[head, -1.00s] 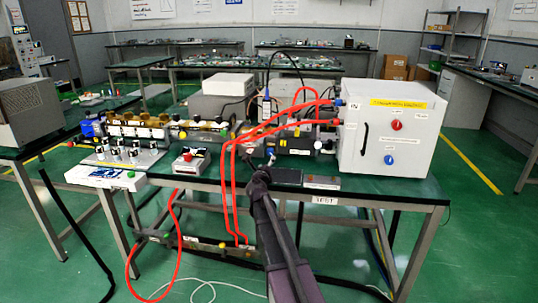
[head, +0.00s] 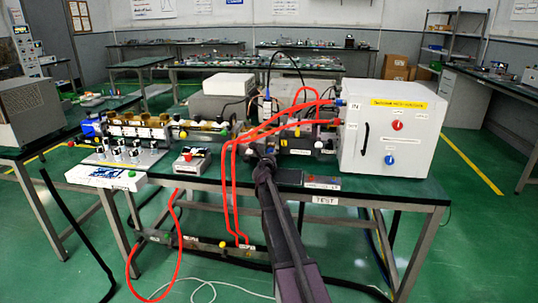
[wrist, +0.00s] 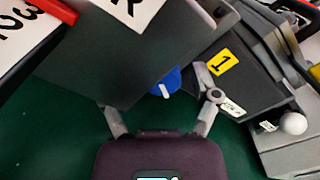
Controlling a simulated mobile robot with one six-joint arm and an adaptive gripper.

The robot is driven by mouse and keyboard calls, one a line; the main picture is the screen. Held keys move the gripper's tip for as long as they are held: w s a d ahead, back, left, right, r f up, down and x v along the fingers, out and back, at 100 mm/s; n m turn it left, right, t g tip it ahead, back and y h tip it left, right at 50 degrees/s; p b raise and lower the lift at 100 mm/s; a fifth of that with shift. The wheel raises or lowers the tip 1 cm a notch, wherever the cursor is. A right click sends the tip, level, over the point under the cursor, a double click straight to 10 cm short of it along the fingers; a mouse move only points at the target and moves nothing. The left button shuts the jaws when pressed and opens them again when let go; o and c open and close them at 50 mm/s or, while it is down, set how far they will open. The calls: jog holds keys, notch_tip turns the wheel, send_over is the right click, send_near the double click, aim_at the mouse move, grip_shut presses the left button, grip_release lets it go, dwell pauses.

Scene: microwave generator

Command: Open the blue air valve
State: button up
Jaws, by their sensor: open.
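In the wrist view a blue knob (wrist: 166,84) with a white bar on its face sits at the edge of a dark grey block (wrist: 135,55). My gripper (wrist: 159,103) is open, its two fingers spread to either side and just short of the knob, with nothing between them. The right finger is close to a second dark block with a yellow "1" label (wrist: 222,63). In the head view my gripper (head: 265,165) is at the front of the bench equipment, and my arm hides the blue knob there.
A white cabinet (head: 425,145) with a red knob (head: 397,125) and a blue knob (head: 389,160) stands at right on the bench (head: 408,190). Red hoses (head: 228,190) loop left of my arm. A white ball-tipped part (wrist: 293,123) is at right in the wrist view.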

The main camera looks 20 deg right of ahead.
grip_shut()
jog(key=shift+n, duration=1.6)
grip_release()
